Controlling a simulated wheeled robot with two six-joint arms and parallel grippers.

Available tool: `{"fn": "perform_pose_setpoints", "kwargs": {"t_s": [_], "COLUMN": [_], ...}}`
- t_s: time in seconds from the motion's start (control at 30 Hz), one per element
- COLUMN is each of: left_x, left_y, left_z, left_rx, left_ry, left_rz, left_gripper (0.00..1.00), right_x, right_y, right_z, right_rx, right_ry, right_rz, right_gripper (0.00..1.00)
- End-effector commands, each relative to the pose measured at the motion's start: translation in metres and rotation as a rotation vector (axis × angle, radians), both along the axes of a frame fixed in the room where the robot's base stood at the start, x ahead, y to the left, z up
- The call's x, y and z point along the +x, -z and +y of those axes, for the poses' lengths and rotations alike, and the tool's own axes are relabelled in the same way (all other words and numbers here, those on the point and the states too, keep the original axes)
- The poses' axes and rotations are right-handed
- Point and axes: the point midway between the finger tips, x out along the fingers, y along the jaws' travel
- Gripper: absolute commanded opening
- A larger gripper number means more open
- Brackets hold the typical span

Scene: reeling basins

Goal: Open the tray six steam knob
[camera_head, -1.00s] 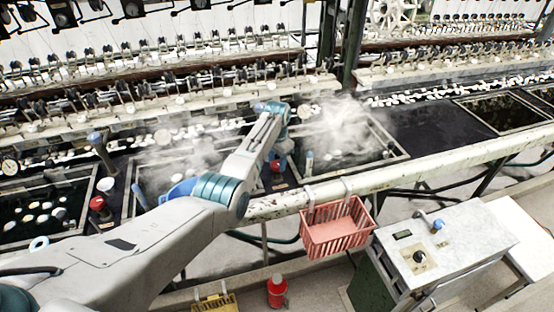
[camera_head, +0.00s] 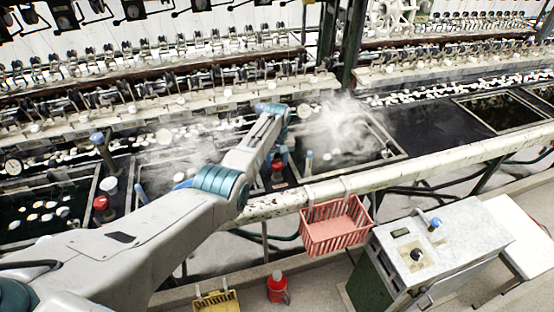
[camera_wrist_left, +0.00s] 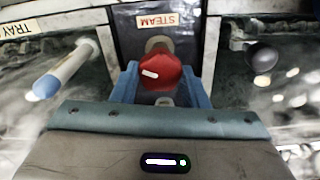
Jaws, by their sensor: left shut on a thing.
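A red steam knob (camera_wrist_left: 160,72) stands on a dark plate below a STEAM label (camera_wrist_left: 158,20) in the left wrist view. A pale mark shows on its left side. My left gripper (camera_wrist_left: 161,88) has its blue fingers on either side of the knob and is shut on it. In the head view, my left gripper (camera_head: 279,160) is at the red knob (camera_head: 278,178) between two steaming basins. The tray number is not readable; only part of a TRAY label (camera_wrist_left: 20,28) shows. My right gripper is not in view.
A blue-tipped rod (camera_wrist_left: 65,70) and a dark-ended rod (camera_wrist_left: 260,56) flank the gripper. Another red knob (camera_head: 101,203) is at left. A pink basket (camera_head: 335,228) hangs on the front rail (camera_head: 420,172). A control cabinet (camera_head: 440,240) stands at front right.

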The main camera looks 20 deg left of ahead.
Motion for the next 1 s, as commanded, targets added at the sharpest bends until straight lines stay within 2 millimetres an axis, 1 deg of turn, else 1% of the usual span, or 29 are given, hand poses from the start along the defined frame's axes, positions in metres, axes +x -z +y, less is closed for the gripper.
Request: {"fn": "perform_pose_setpoints", "kwargs": {"t_s": [0.2, 0.5, 0.7, 1.0], "left_x": [0.0009, 0.0012, 0.0013, 0.0014], "left_y": [-0.0018, -0.0018, -0.0018, -0.0018], "left_z": [0.0005, 0.0005, 0.0005, 0.0005], "left_rx": [0.001, 0.001, 0.001, 0.000], "left_ry": [-0.176, -0.334, -0.382, -0.394], "left_rz": [-0.003, -0.004, -0.004, -0.004], "left_gripper": [0.18, 0.18, 0.18, 0.18], "right_x": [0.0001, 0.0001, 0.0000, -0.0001], "right_y": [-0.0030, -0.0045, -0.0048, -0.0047], "right_z": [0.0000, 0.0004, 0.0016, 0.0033], "right_rx": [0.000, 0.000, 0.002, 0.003], "right_ry": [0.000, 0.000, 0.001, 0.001], "right_rz": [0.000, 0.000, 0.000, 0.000], "right_gripper": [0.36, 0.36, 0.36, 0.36]}}
